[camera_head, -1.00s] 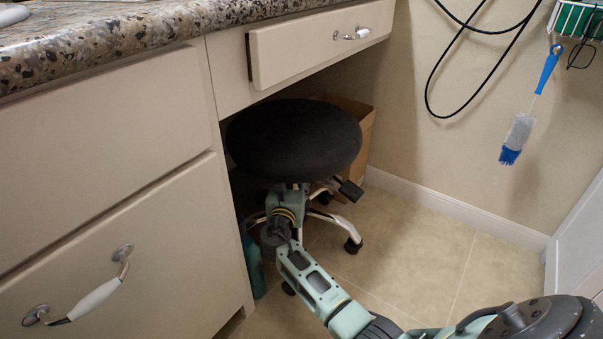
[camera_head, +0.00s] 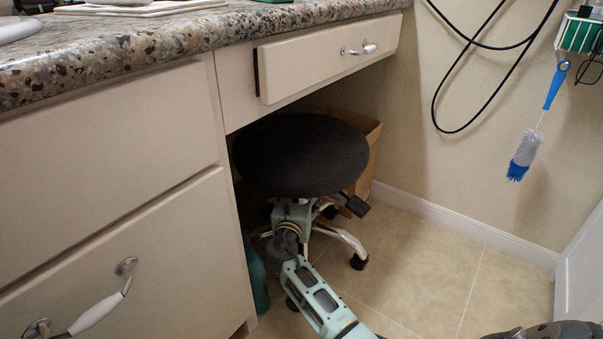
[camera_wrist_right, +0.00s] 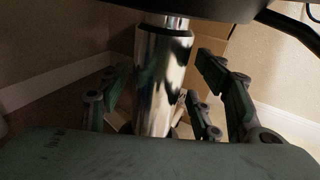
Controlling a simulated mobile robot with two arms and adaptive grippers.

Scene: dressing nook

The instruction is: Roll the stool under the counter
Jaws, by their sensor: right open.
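The stool has a round black seat (camera_head: 300,155), a chrome post (camera_wrist_right: 160,85) and a chrome base with casters (camera_head: 345,240). Its seat is partly beneath the counter (camera_head: 160,45), at the knee opening below a drawer (camera_head: 320,58). My right gripper (camera_head: 293,210) is under the seat at the post, its fingers mostly hidden in the head view. In the right wrist view its open fingers (camera_wrist_right: 160,88) stand on either side of the post, with visible space between the right fingers and the post. My left gripper is out of view.
A cardboard box (camera_head: 366,135) stands behind the stool against the wall. A teal bottle (camera_head: 258,285) is on the floor beside the cabinet (camera_head: 130,240). Tile floor (camera_head: 430,265) to the right is clear. A black cable (camera_head: 500,80) and a brush (camera_head: 526,150) hang on the wall.

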